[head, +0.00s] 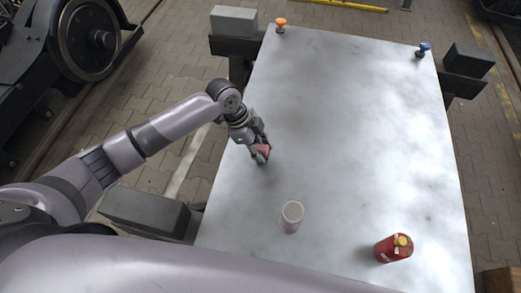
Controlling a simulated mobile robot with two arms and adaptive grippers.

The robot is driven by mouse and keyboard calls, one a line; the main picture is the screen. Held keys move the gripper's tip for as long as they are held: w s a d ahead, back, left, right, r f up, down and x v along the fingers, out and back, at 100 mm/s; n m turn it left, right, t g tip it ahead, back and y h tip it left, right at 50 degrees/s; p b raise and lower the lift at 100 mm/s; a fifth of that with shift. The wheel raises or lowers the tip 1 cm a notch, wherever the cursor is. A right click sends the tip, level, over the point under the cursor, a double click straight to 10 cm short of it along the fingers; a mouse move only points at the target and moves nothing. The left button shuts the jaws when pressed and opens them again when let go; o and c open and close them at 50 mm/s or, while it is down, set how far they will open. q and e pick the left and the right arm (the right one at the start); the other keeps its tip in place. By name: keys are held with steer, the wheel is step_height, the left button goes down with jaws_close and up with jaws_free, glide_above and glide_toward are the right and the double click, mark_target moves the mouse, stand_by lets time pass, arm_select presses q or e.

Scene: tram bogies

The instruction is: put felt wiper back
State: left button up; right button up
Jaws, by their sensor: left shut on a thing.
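My left gripper (261,153) is over the left part of the pale tabletop (340,130), pointing down. It is shut on a small pinkish-red thing, which looks like the felt wiper (263,149). The fingers hide part of the wiper. I cannot tell whether the wiper touches the tabletop. My right gripper is not in view.
An orange knob (280,25) and a blue knob (422,49) are at the far corners. The table's middle is clear.

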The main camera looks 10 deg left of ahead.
arm_select(q)
steer(key=shift+f, duration=0.85)
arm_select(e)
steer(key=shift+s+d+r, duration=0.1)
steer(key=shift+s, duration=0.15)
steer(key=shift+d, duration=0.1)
arm_select(q)
steer(key=shift+f, duration=0.15)
steer(key=o, duration=1)
steer(key=shift+o, duration=0.2)
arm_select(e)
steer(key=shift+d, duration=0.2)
arm_select(q)
steer(key=b+v, duration=0.1)
steer(key=v, duration=1.1)
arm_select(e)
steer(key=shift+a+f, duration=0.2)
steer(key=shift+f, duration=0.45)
